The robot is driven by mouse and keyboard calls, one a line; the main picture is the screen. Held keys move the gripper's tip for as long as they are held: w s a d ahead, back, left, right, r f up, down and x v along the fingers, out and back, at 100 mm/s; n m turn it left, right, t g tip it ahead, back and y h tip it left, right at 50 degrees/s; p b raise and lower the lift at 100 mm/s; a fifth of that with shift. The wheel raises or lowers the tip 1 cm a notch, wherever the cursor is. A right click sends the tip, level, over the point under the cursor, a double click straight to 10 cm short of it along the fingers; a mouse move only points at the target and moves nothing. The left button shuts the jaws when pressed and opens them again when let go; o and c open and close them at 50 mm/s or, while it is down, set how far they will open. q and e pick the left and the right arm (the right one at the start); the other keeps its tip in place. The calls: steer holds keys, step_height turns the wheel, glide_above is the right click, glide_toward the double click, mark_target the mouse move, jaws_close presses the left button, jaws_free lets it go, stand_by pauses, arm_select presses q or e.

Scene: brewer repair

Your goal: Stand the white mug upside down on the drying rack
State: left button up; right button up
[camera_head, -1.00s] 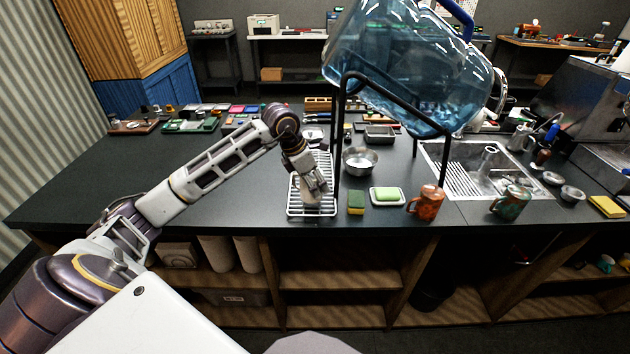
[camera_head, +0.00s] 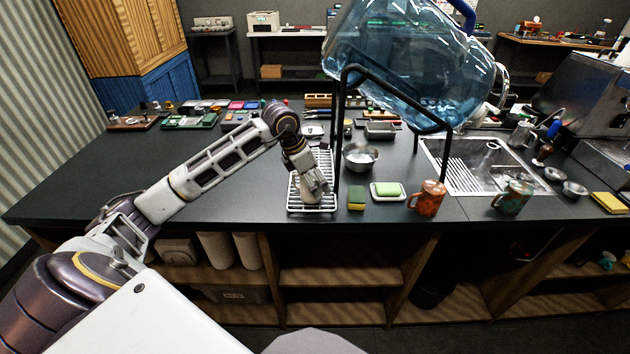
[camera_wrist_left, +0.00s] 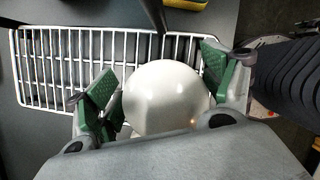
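The white mug (camera_wrist_left: 165,98) shows in the left wrist view as a smooth pale dome, which looks like its closed bottom facing up. It is over the white wire drying rack (camera_wrist_left: 50,70), which also shows in the head view (camera_head: 294,207). My left gripper (camera_wrist_left: 160,90) has its green pads on either side of the mug. The pads are splayed and look open; light contact at the mug's sides cannot be ruled out. In the head view my left gripper (camera_head: 316,192) is low over the rack's near end and mostly hides the mug. The mug's rim and handle are hidden. My right gripper is not in view.
A black frame (camera_head: 338,150) holding a big blue water bottle (camera_head: 400,70) stands close to the rack's right side. A sponge (camera_head: 356,199), a soap dish (camera_head: 388,198), and an orange mug (camera_head: 427,198) lie to the right. The counter left of the rack is clear.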

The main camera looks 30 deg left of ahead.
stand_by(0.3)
arm_select(q)
steer(key=v, duration=1.2)
stand_by(0.7)
